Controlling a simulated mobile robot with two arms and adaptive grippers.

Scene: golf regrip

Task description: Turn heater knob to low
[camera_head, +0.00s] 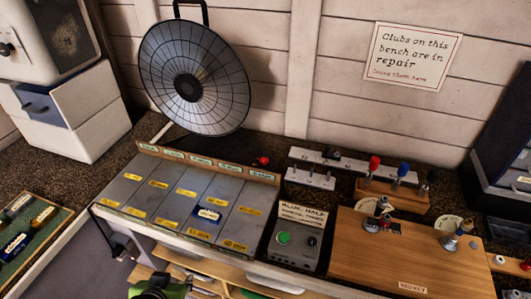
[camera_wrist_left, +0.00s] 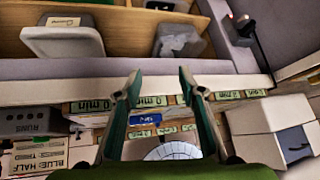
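A round dark dish heater (camera_head: 194,78) with a wire grille stands at the back of the bench; part of it shows in the left wrist view (camera_wrist_left: 172,151). A dark box (camera_head: 300,238) has a green button (camera_head: 283,238) and a small dark knob (camera_head: 312,241). I cannot tell which knob belongs to the heater or read its setting. My left gripper (camera_head: 160,287) is at the bottom edge of the head view, in front of the bench. In the left wrist view its fingers (camera_wrist_left: 160,78) are apart with nothing held between them. My right gripper is not in view.
A grey sectioned tray (camera_head: 150,190) with yellow labels and a blue card (camera_head: 208,214) lies before the heater. White boxes (camera_head: 75,115) stand left. A wooden board (camera_head: 405,250) with small parts lies right. The bench's front edge and lower shelves are near my left gripper.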

